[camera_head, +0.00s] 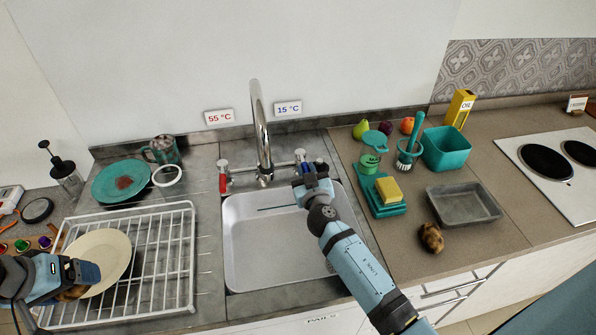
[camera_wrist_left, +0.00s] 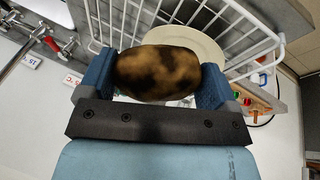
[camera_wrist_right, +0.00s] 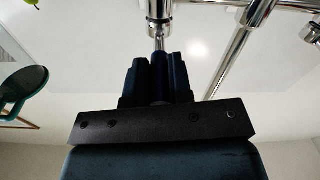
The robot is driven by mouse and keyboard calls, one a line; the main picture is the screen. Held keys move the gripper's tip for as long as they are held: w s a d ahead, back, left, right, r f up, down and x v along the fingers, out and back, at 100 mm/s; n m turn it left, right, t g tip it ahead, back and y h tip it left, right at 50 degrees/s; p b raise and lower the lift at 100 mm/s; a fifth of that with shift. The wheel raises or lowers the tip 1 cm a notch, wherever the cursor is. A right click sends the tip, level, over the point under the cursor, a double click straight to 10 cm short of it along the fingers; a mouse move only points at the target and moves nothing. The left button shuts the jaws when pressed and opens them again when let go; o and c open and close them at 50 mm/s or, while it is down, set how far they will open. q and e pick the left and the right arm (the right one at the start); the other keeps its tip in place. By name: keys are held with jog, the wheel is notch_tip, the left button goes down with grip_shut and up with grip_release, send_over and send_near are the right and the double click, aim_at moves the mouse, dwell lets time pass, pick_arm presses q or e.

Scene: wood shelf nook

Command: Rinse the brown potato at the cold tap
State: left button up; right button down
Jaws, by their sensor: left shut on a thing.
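A brown potato with dark patches (camera_wrist_left: 158,72) is between the fingers of my left gripper (camera_wrist_left: 158,80), which is shut on it. In the head view my left gripper (camera_head: 88,272) holds it over the dish rack at the lower left, mostly hidden. My right gripper (camera_wrist_right: 157,78) is shut on the dark blue cold tap handle (camera_wrist_right: 158,70); in the head view this gripper (camera_head: 312,182) is right of the spout. The chrome tap (camera_head: 262,130) stands behind the sink (camera_head: 270,240). I see no water stream. The cold label reads 15 °C (camera_head: 288,108).
A red hot tap handle (camera_head: 222,182) is left of the spout. The white wire rack (camera_head: 165,260) holds a cream plate (camera_head: 100,250). Another brown potato (camera_head: 431,238) lies on the right counter near a grey tray (camera_head: 462,205) and a yellow sponge (camera_head: 388,190).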

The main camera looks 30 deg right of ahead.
pick_arm(q)
jog(key=shift+r+p, duration=0.85)
pick_arm(e)
jog(key=d+n+y, duration=0.1)
jog(key=y, duration=0.1)
jog(key=d+n+y, duration=0.1)
jog(key=y, duration=0.1)
jog(key=shift+s+n+t, duration=0.15)
jog(key=shift+n+t, duration=0.15)
jog(key=shift+n, duration=0.1)
jog(key=c, duration=1)
grip_release()
jog(key=shift+c, duration=0.2)
jog(key=shift+s, duration=0.1)
pick_arm(q)
notch_tip(320, 180, down, 2)
jog(key=shift+f+b, duration=0.1)
jog(key=shift+b, duration=1)
pick_arm(e)
jog(key=s, duration=1.1)
jog(key=shift+s, duration=0.4)
jog(key=shift+a, duration=0.1)
